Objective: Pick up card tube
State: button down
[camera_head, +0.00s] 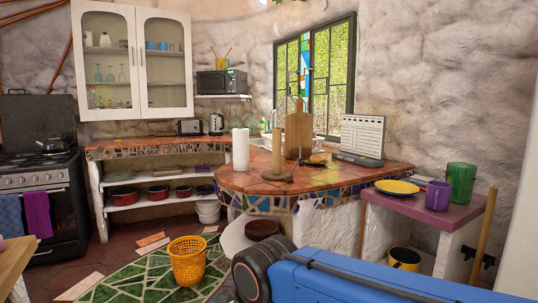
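A slim tan tube, which looks like the card tube (277,153), stands upright on the mosaic counter (240,182) near its rounded front part. A white paper roll (240,149) stands upright to its left, apart from it. A dark, thin utensil (276,178) lies at or close to the tube's foot; whether they touch I cannot tell. A blue part of my own body fills the bottom right, with a dark round part at its left end. My gripper is not in view.
A wooden board (298,134) and a desk calendar (362,137) stand behind and right of the tube. A purple side table (405,206) holds a yellow plate (397,187), a purple mug (438,195) and a green mug (461,182). An orange basket (187,262) stands on the floor.

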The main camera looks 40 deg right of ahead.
aim_at(277, 133)
jog(key=i+l, duration=0.15)
jog(key=i, duration=0.45)
jog(key=z, duration=1.6)
